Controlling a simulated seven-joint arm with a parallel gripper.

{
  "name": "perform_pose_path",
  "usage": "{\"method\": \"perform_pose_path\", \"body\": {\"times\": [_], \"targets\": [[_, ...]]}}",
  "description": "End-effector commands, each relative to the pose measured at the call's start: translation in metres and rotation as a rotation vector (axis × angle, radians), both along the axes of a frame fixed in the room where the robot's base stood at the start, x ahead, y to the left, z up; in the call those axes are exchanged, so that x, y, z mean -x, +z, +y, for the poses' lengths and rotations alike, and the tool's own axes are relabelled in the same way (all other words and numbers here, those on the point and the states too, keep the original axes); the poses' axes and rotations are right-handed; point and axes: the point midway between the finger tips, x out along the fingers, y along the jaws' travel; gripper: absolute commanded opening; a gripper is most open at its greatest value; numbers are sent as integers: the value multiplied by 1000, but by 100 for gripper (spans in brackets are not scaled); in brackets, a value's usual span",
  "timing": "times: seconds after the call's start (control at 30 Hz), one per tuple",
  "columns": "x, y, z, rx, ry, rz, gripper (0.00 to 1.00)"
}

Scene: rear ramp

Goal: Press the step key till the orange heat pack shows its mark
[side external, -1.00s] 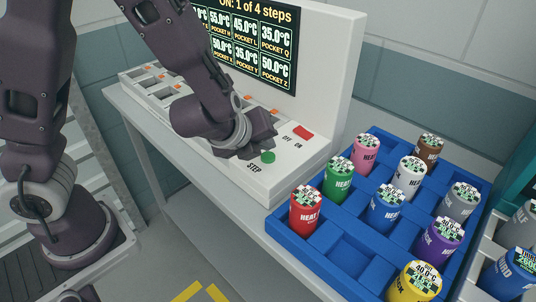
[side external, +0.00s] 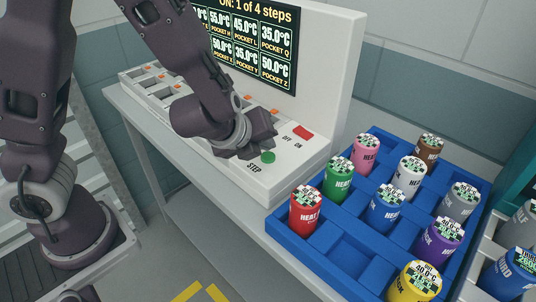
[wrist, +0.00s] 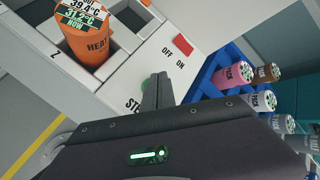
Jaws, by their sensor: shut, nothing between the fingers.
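The orange heat pack (wrist: 90,45) sits upright in a pocket by the letter Z in the wrist view; its top reads 39.4°C and, beside NOW, 31.2°C. In the side view my arm hides it. The green step key (side external: 268,157) is on the white console (side external: 285,180) beside the word STEP, and partly shows in the wrist view (wrist: 146,84). My gripper (side external: 264,147) is shut and empty, its fingertips close by the key; I cannot tell whether they touch it. The screen (side external: 250,45) reads "ON: 1 of 4 steps" and lists pocket Z at 50.0°C.
A red switch (side external: 302,132) marked OFF and ON lies behind the key. A blue tray (side external: 343,262) with several coloured heat packs stands to the right. More cans stand at the far right edge. Other console pockets (side external: 150,82) lie to the left behind my arm.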

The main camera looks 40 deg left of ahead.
Motion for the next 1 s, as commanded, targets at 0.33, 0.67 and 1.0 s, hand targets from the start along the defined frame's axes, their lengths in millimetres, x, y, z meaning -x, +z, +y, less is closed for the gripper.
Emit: {"method": "perform_pose_path", "body": {"times": [0.33, 0.67, 1.0], "targets": [[0, -9, 0, 0, 1, 1, 0], [0, -9, 0, 0, 1, 1, 0], [0, -13, 0, -2, 0, 0, 0]]}}
